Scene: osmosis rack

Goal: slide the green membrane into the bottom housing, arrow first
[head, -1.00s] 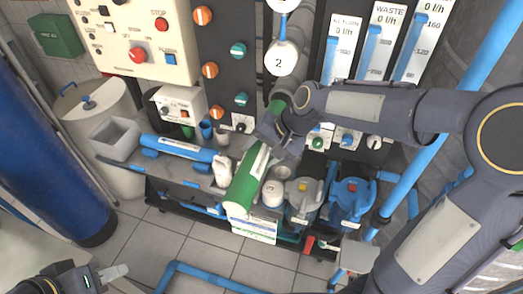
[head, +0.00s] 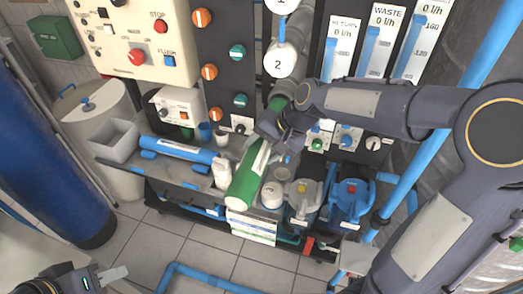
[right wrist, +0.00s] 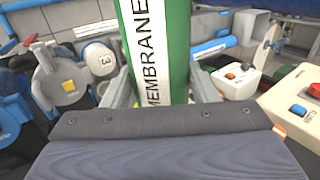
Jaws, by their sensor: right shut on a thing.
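The green membrane (head: 244,186) is a long green tube with a white label. It slants up from the lower middle toward the panel in the head view. In the right wrist view the membrane (right wrist: 178,40) fills the space between the fingers, with "MEMBRANE" readable. My right gripper (head: 274,132) is shut around it. Its far green end shows beyond the gripper, by the grey bottom housing (head: 291,84) under the cap marked 2 (head: 281,64). I cannot tell how deep it sits; the arrow is not visible. My left gripper (head: 113,273) is away at lower left; its jaw opening is unclear.
A white cap (head: 271,195), marked 3 in the right wrist view, stands right of the membrane. Grey and blue pump units (head: 350,200) stand to the right.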

